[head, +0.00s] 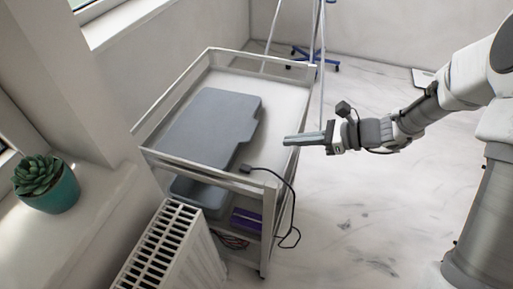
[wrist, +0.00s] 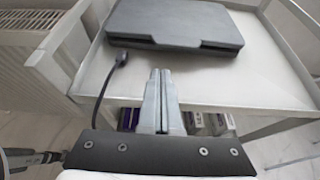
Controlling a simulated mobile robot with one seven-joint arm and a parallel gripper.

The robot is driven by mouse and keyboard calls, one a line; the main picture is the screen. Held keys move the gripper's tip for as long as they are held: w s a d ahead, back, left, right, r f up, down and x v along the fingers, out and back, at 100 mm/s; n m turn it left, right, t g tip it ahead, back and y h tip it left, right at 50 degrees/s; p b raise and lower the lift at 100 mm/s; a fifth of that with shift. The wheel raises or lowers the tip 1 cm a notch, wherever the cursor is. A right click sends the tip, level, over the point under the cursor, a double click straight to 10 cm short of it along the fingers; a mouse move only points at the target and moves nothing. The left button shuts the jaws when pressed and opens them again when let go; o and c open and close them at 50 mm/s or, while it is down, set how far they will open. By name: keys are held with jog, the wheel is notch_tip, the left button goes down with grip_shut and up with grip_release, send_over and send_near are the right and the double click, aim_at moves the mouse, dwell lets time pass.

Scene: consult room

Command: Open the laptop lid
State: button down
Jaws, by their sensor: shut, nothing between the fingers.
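The grey laptop (head: 208,128) lies flat with its lid closed on the top shelf of a white metal trolley (head: 276,88). In the wrist view the laptop (wrist: 175,22) is at the top, its near edge with a dark recess facing me. My gripper (head: 288,140) is shut and empty, to the right of the laptop and apart from it, by the trolley's right side. In the wrist view the closed fingers (wrist: 161,75) point toward the laptop, with bare shelf between them.
A black cable (head: 287,180) hangs over the trolley's near right corner. The lower shelf holds a purple box (head: 246,219). A radiator (head: 172,246) stands close at the near left, and a potted succulent (head: 47,184) sits on the sill. The floor to the right is mostly clear.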

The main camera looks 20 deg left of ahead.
aim_at(259, 150)
jog(key=shift+y, duration=0.3)
jog(key=b+x, duration=0.1)
jog(key=x, duration=0.2)
jog(key=b+x, duration=0.1)
jog(key=x, duration=0.3)
jog(key=b+x, duration=0.2)
jog(key=x, duration=0.1)
jog(key=shift+f, duration=0.45)
jog(key=shift+r, duration=0.1)
jog(key=shift+r+p, duration=0.2)
jog(key=shift+p, duration=0.2)
jog(key=shift+r+p, duration=0.4)
jog(key=shift+p, duration=0.25)
